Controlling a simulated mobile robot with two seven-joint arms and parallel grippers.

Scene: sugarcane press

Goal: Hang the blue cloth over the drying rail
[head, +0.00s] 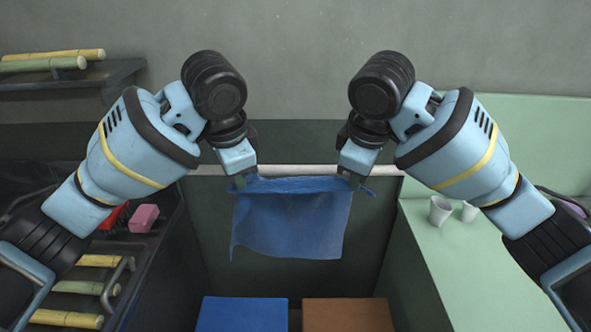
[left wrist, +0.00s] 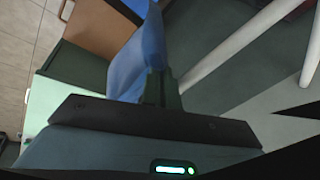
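The blue cloth (head: 290,222) hangs spread between my two grippers, its top edge gathered and its lower part hanging free. My left gripper (head: 240,182) is shut on its upper left corner. My right gripper (head: 356,181) is shut on its upper right corner. The white drying rail (head: 300,170) runs across behind the grippers and shows just above the cloth's top edge. In the left wrist view the cloth (left wrist: 140,55) is pinched at the finger, and the rail (left wrist: 235,40) passes apart from it. The cloth does not lie over the rail.
A blue box (head: 242,314) and a brown box (head: 348,314) stand below the cloth. A pale green counter at right (head: 460,265) carries two white cups (head: 440,211). Cane pieces lie on the left shelf (head: 100,78) and lower left rack. A pink block (head: 144,218) sits at left.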

